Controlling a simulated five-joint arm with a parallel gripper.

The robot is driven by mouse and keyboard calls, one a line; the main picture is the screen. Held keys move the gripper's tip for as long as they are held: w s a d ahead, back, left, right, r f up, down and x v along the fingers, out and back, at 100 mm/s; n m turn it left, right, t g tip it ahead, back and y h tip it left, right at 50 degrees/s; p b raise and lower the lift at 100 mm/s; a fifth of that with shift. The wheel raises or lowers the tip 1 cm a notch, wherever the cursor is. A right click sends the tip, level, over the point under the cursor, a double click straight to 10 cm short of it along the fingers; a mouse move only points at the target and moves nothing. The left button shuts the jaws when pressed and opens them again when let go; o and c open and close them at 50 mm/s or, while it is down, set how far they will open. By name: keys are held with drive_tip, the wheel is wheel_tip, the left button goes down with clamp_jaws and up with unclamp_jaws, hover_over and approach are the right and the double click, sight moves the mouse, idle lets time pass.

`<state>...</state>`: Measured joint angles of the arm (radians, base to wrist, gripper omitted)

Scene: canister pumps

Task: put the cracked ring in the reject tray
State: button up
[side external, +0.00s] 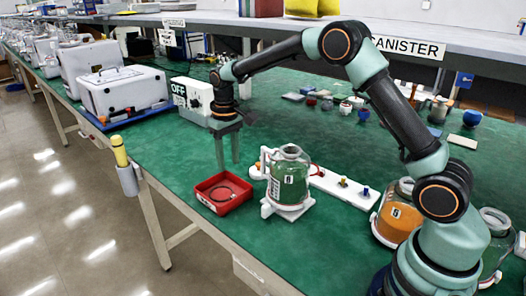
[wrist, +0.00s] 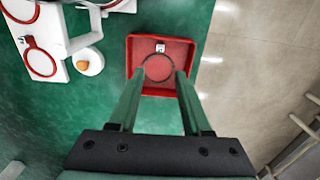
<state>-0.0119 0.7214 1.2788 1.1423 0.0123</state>
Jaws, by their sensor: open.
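The red reject tray (side external: 222,209) sits on the green table in the side view, near the front edge. It also shows ahead of my fingers in the wrist view (wrist: 132,46). A thin dark ring (wrist: 146,61) lies flat inside the tray; it also shows in the side view (side external: 234,194). I cannot make out a crack in it. My gripper (side external: 228,164) points down over the back of the tray, fingers apart and empty, clear of the ring. In the wrist view, its fingertips (wrist: 159,77) stand either side of the ring's near part.
A green canister (side external: 291,183) on a white stand is right of the tray. A white board with knobs (side external: 343,187) lies behind it. An orange canister (side external: 396,222) stands farther right. Red rings (wrist: 42,66) lie on white surfaces at left in the wrist view. Table left of the tray is clear.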

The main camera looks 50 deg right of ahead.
drive_tip(key=s+r+t, duration=0.3)
drive_tip(key=s+r, duration=0.8)
drive_tip(key=r, duration=0.2)
drive_tip(key=s+t, duration=0.2)
drive_tip(key=s, duration=0.9)
drive_tip(key=shift+s+d+f+t, duration=0.2)
drive_tip(key=shift+s+d+t, duration=0.1)
drive_tip(key=shift+s, duration=0.1)
